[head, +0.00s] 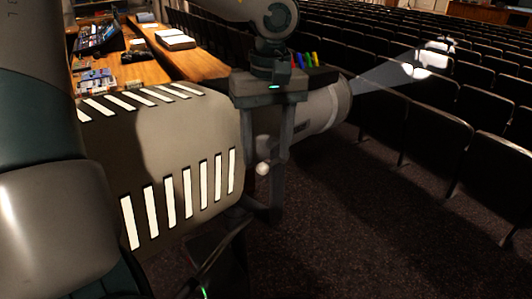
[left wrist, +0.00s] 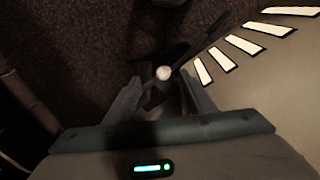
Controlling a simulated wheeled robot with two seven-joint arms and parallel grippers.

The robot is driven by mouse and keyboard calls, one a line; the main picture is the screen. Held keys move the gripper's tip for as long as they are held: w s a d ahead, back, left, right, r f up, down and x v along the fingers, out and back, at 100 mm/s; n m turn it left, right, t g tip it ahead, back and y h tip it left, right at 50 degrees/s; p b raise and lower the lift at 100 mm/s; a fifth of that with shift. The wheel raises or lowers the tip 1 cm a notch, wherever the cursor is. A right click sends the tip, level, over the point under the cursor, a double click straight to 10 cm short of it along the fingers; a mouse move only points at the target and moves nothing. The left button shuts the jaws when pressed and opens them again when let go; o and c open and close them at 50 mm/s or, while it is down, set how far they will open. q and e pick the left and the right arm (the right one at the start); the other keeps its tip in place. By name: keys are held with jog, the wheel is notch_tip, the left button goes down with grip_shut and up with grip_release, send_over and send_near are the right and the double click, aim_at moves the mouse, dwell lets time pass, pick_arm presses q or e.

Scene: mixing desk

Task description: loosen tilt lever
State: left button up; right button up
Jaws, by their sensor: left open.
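A large beige spotlight (head: 180,130) with white vent slots fills the middle left of the head view. Its barrel (head: 325,108) points right and throws a light beam over the seats. A small white ball knob (head: 263,168), apparently the end of the tilt lever, shows beside the spotlight's bracket. My left gripper (head: 268,152) reaches down in front of the spotlight with its fingers apart. In the left wrist view the knob (left wrist: 163,73) appears between the open fingertips (left wrist: 160,82), slightly beyond them. I cannot tell whether the fingers touch it. The lever's shaft is mostly hidden. My right gripper does not show.
Rows of dark seats (head: 440,140) fill the right and back. A wooden desk (head: 185,60) with a mixing console (head: 98,38) and papers (head: 175,39) stands at the upper left. Coloured markers (head: 305,59) show behind my gripper. Dark carpet (head: 370,220) is clear at the lower right.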

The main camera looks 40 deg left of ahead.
aim_at(270, 165)
pick_arm(q)
jog(key=shift+f, duration=1.55)
jog(key=shift+c, duration=0.6)
grip_shut()
jog(key=shift+p, duration=0.3)
